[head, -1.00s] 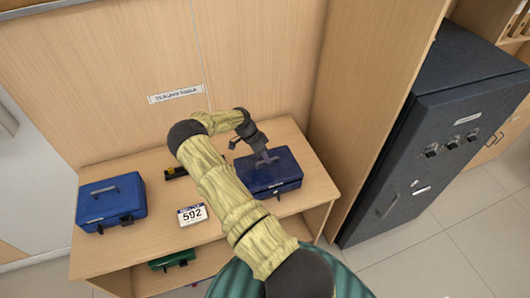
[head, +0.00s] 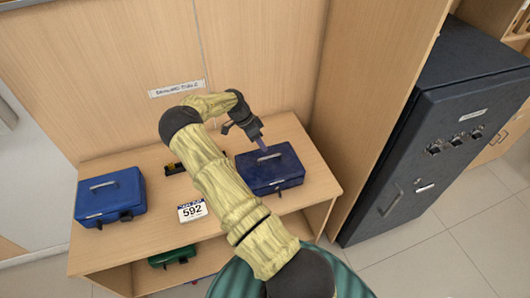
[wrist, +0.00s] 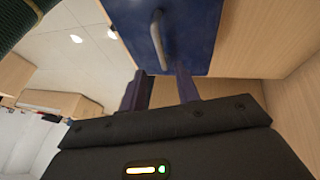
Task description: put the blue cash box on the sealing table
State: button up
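A dark blue cash box (head: 284,178) with a grey handle on its lid sits upright on the right part of the wooden table (head: 150,235). A brighter blue cash box (head: 110,195) sits at the table's left end. My gripper (head: 265,150) is just above the dark blue box's lid, by its handle. In the wrist view, its fingers (wrist: 162,90) are apart with nothing between them. The dark blue box's lid (wrist: 195,35) and handle (wrist: 157,42) lie beyond the fingertips.
A wall sign (head: 177,88), seemingly reading "sealing table", is above the table. A green box (head: 172,257) is on the shelf below. A dark safe (head: 440,135) stands right.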

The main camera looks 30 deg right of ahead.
jog(key=b+v, duration=0.2)
jog(key=v, duration=0.4)
jog(key=s+a+r+n+t+y, duration=0.2)
jog(key=s+a+r+n, duration=0.4)
jog(key=s+a+n, duration=0.4)
jog(key=s+a+r+n+t+y, duration=0.1)
jog(key=s+a+r+n+t, duration=0.3)
jog(key=s+a+n, duration=0.6)
jog(key=s+a+r, duration=0.2)
jog(key=s, duration=0.1)
jog(key=shift+a+r+y, duration=0.25)
jog(key=shift+r+y, duration=0.15)
jog(key=shift+d, duration=0.1)
